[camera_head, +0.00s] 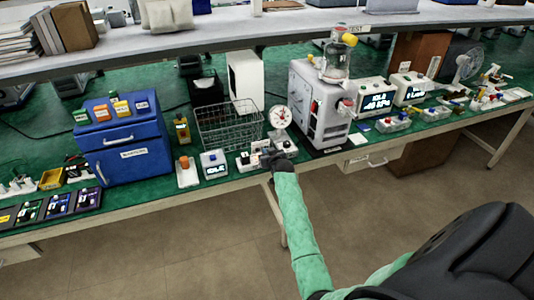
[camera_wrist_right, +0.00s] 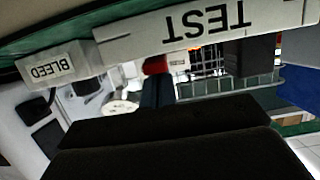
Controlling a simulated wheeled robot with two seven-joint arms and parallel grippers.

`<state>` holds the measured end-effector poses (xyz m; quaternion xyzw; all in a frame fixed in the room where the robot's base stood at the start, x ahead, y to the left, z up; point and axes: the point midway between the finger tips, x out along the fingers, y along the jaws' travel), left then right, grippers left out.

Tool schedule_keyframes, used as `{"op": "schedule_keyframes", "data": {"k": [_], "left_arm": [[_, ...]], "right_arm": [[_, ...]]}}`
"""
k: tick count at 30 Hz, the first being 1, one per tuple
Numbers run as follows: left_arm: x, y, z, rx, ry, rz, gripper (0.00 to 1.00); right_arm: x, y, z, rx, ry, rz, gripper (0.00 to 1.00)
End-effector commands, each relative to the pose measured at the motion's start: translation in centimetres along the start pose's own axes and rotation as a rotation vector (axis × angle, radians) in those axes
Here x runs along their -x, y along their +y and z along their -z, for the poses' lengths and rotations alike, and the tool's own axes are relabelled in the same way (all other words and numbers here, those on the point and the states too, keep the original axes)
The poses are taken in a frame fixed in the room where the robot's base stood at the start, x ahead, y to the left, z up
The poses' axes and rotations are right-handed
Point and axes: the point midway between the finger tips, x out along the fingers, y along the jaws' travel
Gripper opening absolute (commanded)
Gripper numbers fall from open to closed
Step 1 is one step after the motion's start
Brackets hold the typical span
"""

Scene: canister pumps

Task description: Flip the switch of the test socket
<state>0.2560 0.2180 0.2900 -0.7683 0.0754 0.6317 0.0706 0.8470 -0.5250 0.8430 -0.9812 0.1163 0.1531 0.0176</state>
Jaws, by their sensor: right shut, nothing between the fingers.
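The test socket (camera_head: 260,145) is a small pale unit at the bench's front edge, below the round gauge, partly covered by my right gripper (camera_head: 268,157). In the right wrist view, which is upside down, a white strip reading TEST (camera_wrist_right: 208,28) is very close. A small red part (camera_wrist_right: 155,65), which looks like the switch, sits against that strip. The dark fingers of my right gripper (camera_wrist_right: 157,92) are together and empty, in line with the red part. I cannot tell whether they touch it, or which way the switch lies. My left gripper is out of view.
A wire basket (camera_head: 230,127) and a blue cabinet (camera_head: 128,150) stand to the left. A round gauge (camera_head: 280,116) and a large grey pump unit (camera_head: 310,105) stand behind and right. A box labelled BLEED (camera_wrist_right: 52,68) is beside the TEST strip.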

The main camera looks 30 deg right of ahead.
Motion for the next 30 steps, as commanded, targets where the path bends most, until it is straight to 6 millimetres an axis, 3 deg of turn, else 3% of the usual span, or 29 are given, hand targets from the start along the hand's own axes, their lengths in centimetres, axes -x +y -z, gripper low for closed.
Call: {"op": "schedule_keyframes", "data": {"k": [10, 30], "left_arm": [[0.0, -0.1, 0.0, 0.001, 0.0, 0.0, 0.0], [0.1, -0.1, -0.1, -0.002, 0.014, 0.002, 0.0]], "right_arm": [[-0.1, 0.0, -0.3, -0.001, -0.006, 0.001, 0.0], [-1.1, 0.0, 1.9, 0.0, -0.001, 0.001, 0.0]]}}
